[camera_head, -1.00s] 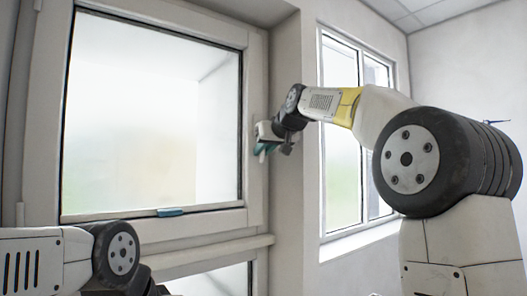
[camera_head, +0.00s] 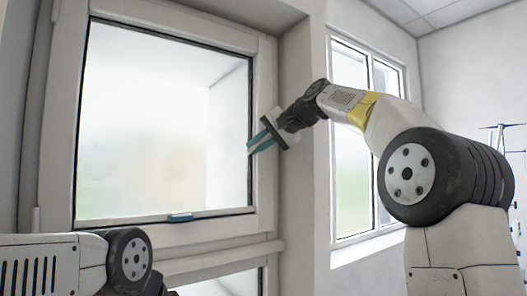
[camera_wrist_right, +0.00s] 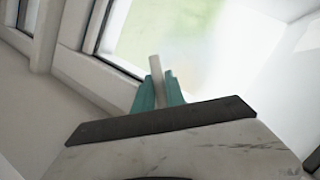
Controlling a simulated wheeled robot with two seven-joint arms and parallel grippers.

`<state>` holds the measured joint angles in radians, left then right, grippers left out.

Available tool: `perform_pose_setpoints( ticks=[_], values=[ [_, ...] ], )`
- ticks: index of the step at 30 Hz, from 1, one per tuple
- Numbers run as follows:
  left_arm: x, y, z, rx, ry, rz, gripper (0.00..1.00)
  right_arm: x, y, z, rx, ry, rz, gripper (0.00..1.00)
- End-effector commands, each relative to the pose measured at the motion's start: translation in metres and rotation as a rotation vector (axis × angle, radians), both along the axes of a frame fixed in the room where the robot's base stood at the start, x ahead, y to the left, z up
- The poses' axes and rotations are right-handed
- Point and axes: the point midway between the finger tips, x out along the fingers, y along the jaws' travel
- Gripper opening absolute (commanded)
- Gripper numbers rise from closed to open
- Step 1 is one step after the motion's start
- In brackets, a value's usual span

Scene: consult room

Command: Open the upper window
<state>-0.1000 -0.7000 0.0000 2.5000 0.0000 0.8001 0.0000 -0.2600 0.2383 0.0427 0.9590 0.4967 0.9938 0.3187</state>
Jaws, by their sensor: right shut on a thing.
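The upper window (camera_head: 262,190) is a pale-framed pane on the left of the head view, and its sash looks flush with the surround. My right gripper (camera_head: 255,145), with teal fingers, is at the right side of its frame. In the right wrist view its fingers (camera_wrist_right: 157,92) are shut on a pale, slim handle (camera_wrist_right: 155,66), whose tip stands out beyond them. The rest of the handle is hidden by the gripper. My left arm shows at the lower left of the head view, but its gripper fingers do not.
A small blue piece (camera_head: 180,217) sits on the bottom edge of the upper pane. A lower window (camera_head: 225,284) lies below a ledge. A second window (camera_head: 352,165) is in the recess behind my right arm.

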Motion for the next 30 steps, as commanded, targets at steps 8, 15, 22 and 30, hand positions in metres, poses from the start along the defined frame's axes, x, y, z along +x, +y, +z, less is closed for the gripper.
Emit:
perform_pose_setpoints(
  ticks=[8,15,22,30],
  values=[
    [0.0,0.0,0.0,0.0,0.0,0.0,0.36,-0.005,0.007,0.018,0.209,0.149,-0.002,0.0],
    [0.0,0.0,0.0,0.0,0.0,0.0,0.36,-0.008,0.011,0.031,0.354,0.256,-0.002,0.0],
    [0.0,0.0,0.0,0.0,0.0,0.0,0.36,-0.009,0.012,0.04,0.445,0.321,-0.003,0.0],
    [0.0,0.0,0.0,0.0,0.0,0.0,0.36,-0.009,0.013,0.044,0.489,0.352,-0.002,0.0]
  ],
)
